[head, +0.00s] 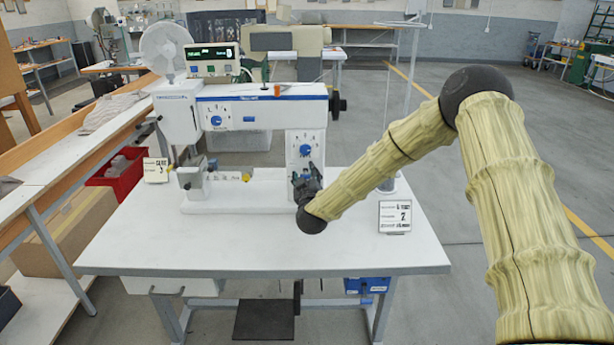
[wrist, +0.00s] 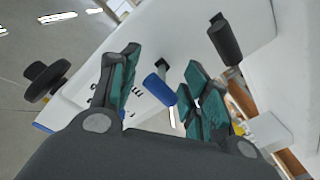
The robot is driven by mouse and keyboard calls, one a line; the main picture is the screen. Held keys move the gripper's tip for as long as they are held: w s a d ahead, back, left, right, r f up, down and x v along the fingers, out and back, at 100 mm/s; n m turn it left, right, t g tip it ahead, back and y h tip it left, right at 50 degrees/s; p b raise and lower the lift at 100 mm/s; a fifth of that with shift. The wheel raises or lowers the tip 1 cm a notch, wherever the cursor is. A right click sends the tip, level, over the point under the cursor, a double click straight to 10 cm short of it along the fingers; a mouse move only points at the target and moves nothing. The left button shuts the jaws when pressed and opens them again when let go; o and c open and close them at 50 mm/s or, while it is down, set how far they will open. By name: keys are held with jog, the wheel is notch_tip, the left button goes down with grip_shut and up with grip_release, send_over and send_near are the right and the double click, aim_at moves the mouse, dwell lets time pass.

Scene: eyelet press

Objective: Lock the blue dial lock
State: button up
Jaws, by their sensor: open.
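The white press (head: 250,108) stands on the table and carries two blue dials with printed marks, one on the left of its head (head: 216,120) and one on its right column (head: 305,150). Which of them is the lock is not clear to me. My gripper (head: 308,184) is at the lower part of the right column, just below the column dial. In the wrist view my gripper (wrist: 163,75) is open and empty. A blue cylindrical knob (wrist: 159,89) shows between its two teal-padded fingers, with gaps on both sides. Its depth from the fingertips is hard to judge.
A black-handled lever (wrist: 225,39) shows beside the right finger. A black handwheel (head: 337,104) sits on the press's right side. A sign card (head: 395,215) stands at right, another (head: 156,170) at left by a red bin (head: 118,172). The table front (head: 260,250) is clear.

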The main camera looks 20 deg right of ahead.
jog(key=c, duration=0.8)
jog(key=shift+o, duration=0.2)
jog(key=shift+r+g+p, duration=0.5)
jog(key=shift+r+p, duration=0.15)
jog(key=shift+p, duration=0.55)
jog(key=shift+w+r+g+p, duration=0.1)
jog(key=shift+g+p, duration=0.4)
jog(key=shift+p, duration=0.3)
jog(key=shift+d+g+y+p, duration=0.1)
jog(key=shift+g+y+p, duration=0.2)
jog(key=shift+p, duration=0.05)
jog(key=o, duration=0.8)
jog(key=shift+d, duration=0.1)
jog(key=shift+c, duration=0.2)
